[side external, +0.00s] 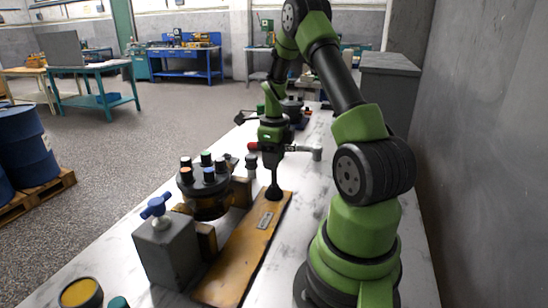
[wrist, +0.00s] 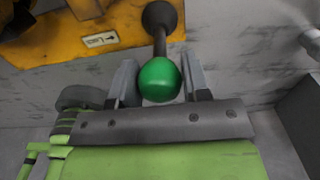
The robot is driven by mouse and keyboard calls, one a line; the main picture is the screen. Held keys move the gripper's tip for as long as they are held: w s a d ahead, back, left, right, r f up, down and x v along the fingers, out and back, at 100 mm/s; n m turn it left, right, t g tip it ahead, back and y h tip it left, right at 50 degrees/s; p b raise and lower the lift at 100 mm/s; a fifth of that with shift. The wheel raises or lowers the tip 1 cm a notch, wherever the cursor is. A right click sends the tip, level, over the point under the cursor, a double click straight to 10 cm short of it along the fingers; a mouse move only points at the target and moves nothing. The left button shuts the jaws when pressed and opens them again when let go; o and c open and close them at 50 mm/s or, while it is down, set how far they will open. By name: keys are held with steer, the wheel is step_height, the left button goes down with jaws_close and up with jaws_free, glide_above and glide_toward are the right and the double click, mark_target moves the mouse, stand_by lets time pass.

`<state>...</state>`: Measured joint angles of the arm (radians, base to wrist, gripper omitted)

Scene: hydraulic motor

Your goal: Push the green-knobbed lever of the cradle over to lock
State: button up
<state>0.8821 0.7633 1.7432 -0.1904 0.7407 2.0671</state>
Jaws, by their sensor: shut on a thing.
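The green knob (wrist: 160,80) of the lever sits between the two grey fingers of my gripper (wrist: 160,72) in the wrist view, and they are shut on it. The dark lever rod (wrist: 159,38) runs from the knob to a round black base on the orange cradle plate. In the side view my gripper (side external: 273,155) is above the far end of the cradle plate (side external: 240,250), pointing down over the black lever base (side external: 273,193). The lever looks roughly upright there; the knob is hidden by my gripper. A small label with an arrow (wrist: 100,40) lies on the plate beside the lever.
A dark motor body with several coloured caps (side external: 208,185) stands left of the plate. A grey block with a blue handle (side external: 165,245) is in front of it. A yellow-topped cup (side external: 80,293) is at the near edge.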

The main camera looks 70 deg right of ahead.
steer(key=shift+d, duration=0.75)
steer(key=shift+d+f, duration=0.1)
steer(key=shift+d, duration=0.1)
steer(key=shift+d+f, duration=0.1)
steer(key=shift+d, duration=0.45)
